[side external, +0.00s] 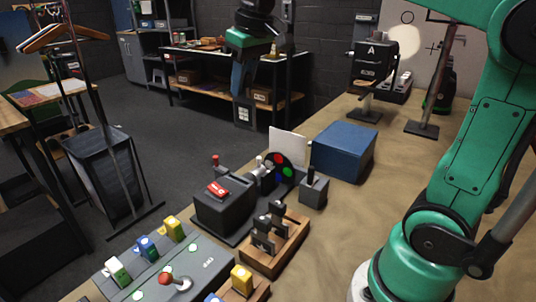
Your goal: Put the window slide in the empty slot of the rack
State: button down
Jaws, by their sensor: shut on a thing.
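My gripper (241,97) hangs at the top centre with its fingers pointing down. It is shut on the window slide (244,115), a dark plate with a white four-pane window mark, held upright in the air well above the work surface. The wooden rack (289,248) sits at the lower centre, below and to the right of my gripper. Dark slides (264,237) with knob-like tops stand in the rack. The slots are too small to tell which one is empty.
A dark box (222,208) with a red item stands left of the rack, near a disc with coloured spots (279,167). A blue box (344,152) lies behind. A grey panel (205,265) with coloured blocks and a red-knobbed lever is at the front. Bare tabletop lies right of the rack.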

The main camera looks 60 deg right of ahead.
jog(key=s+f, duration=1)
jog(key=f, duration=0.5)
jog(key=shift+s+f, duration=0.15)
jog(key=shift+f, duration=0.1)
jog(key=shift+a+f, duration=0.1)
jog(key=shift+f, duration=1.85)
dwell(2.3)
jog(key=shift+c, duration=2.4)
grip_release()
jog(key=shift+r, duration=0.1)
notch_tip(320, 180, up, 7)
